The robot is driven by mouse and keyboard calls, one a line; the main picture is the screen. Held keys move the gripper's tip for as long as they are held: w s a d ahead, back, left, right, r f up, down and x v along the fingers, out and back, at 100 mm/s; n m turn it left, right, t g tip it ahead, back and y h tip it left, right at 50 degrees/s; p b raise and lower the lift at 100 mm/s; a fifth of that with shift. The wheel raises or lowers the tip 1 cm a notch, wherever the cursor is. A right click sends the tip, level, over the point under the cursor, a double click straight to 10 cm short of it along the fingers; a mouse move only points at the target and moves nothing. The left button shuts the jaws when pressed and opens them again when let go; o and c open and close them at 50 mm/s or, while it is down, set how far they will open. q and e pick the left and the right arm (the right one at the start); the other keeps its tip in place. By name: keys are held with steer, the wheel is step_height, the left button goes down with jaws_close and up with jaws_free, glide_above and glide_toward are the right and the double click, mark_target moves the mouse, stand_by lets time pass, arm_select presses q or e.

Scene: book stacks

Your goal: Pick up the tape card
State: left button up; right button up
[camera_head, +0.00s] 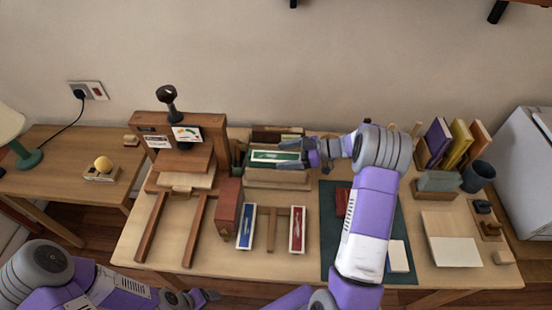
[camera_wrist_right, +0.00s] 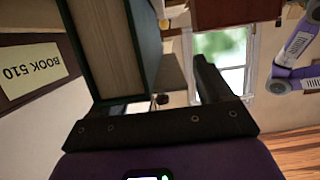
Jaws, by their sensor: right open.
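I cannot tell for certain which thing is the tape card. A small white card (camera_head: 398,257) lies on the dark green mat (camera_head: 327,232), beside my right forearm. My right gripper (camera_head: 303,153) is open at a green book (camera_head: 272,156) with a white label, on the wooden stack behind the middle of the table. In the right wrist view a green-edged block of pages (camera_wrist_right: 113,45) stands close to the palm, left of one dark finger (camera_wrist_right: 210,80). My left gripper (camera_head: 204,297) is low at the front edge; its opening is unclear.
A wooden press (camera_head: 170,160) stands at the left, with a dark red block (camera_head: 229,207) beside it. Blue (camera_head: 246,226) and red (camera_head: 297,229) books lie in front. A book rack (camera_head: 425,158), dark cup (camera_head: 478,176) and pale boards (camera_head: 453,250) fill the right side.

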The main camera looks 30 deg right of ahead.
mark_target(283, 157)
steer(key=shift+w+a+f, duration=0.15)
steer(key=shift+w+a, duration=0.15)
steer(key=shift+a, duration=0.2)
steer(key=c, duration=1)
step_height(283, 157, up, 10)
steer(key=p, duration=0.3)
